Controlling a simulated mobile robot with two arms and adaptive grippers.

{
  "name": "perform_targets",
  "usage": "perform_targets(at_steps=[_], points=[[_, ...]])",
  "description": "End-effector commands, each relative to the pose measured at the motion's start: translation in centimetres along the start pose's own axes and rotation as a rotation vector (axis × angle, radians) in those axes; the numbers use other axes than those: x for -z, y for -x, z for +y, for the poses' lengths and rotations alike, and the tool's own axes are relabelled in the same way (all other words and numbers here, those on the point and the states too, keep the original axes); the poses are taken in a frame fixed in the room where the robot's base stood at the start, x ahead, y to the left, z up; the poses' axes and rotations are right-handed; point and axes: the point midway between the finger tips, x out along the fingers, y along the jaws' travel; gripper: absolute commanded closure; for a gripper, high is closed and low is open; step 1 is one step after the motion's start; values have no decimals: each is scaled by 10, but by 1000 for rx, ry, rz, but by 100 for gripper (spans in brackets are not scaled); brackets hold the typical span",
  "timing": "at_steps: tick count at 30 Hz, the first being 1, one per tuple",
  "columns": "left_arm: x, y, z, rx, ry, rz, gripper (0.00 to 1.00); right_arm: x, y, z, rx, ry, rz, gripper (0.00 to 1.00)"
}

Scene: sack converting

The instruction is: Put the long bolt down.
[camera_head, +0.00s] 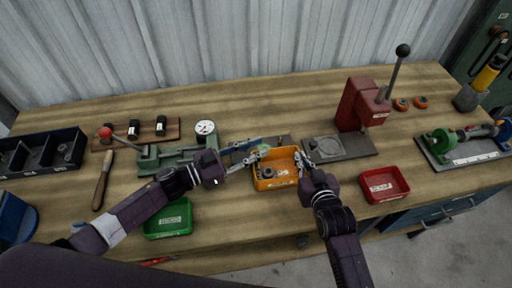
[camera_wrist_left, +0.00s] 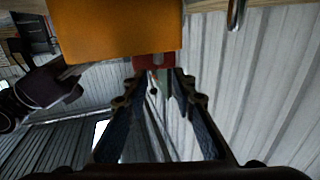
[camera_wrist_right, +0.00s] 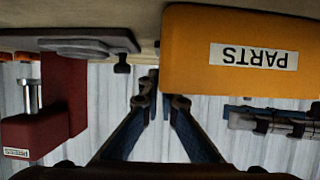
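I cannot make out the long bolt for certain in any view. My left gripper (camera_head: 258,155) is at the left rim of the orange parts bin (camera_head: 277,182). In the left wrist view its fingers (camera_wrist_left: 155,82) are apart with nothing clear between them, and the bin's orange wall (camera_wrist_left: 115,30) fills the upper left. My right gripper (camera_head: 299,162) is at the bin's right rim. In the right wrist view its fingertips (camera_wrist_right: 160,90) are close together beside the bin marked PARTS (camera_wrist_right: 228,30), and no bolt shows between them. Small dark parts (camera_head: 267,172) lie in the bin.
A red press (camera_head: 358,104) stands right of the bin, with a red tray (camera_head: 384,184) in front of it. A green tray (camera_head: 168,219) and a green fixture with a dial (camera_head: 205,128) are at left.

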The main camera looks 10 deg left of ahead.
Motion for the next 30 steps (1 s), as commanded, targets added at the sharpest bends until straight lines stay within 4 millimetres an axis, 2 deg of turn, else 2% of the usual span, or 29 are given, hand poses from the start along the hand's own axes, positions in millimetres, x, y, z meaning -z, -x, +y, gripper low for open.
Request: perform_targets(at_steps=[8,18,23,30], points=[[7,0,0,0,-1,1,76,0,0,0,-1,0,0,100],[4,60,0,1,1,-4,76,0,0,0,-1,0,0,100],[5,73,0,1,-1,-2,76,0,0,0,0,0,0,100],[6,75,0,0,0,0,76,0,0,0,0,0,1,100]])
